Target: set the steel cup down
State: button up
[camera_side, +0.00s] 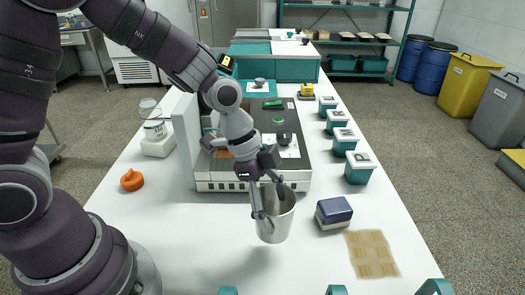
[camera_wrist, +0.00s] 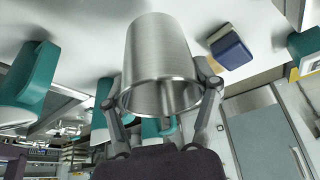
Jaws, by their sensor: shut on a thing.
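The steel cup (camera_side: 278,219) is a plain brushed-metal cup over the front part of the white table (camera_side: 190,235). It looks close to upright in the side view, with its mouth up. My gripper (camera_side: 270,200) is shut on the cup near its rim, with one finger against the near side. In the wrist view the cup (camera_wrist: 158,50) sits between the two fingers of my gripper (camera_wrist: 160,88), its open mouth facing the camera. The cup's base is close to the table top; I cannot tell whether it touches.
A white machine (camera_side: 225,180) stands behind. Several teal containers (camera_side: 360,168) line the right edge. An orange knob-like object (camera_side: 131,180) is at left. Table left of the cup is clear.

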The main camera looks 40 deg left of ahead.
notch_tip(320, 180, down, 5)
jog(key=shift+f, duration=0.15)
jog(key=o, duration=1.2)
jog(key=shift+f, duration=0.1)
jog(key=shift+c, duration=0.2)
jog(key=s+a+r+n+t+y, duration=0.2)
jog(key=s+a+r+n, duration=0.2)
jog(key=r, duration=0.4)
jog(key=s+a+r+n+t+y, duration=0.1)
jog(key=s+a+r+n+y, duration=0.1)
jog(key=s+a+r+n, duration=0.3)
jog(key=shift+a+r+n+t, duration=0.4)
jog(key=shift+a+r+n, duration=0.7)
jog(key=shift+r+n, duration=1.2)
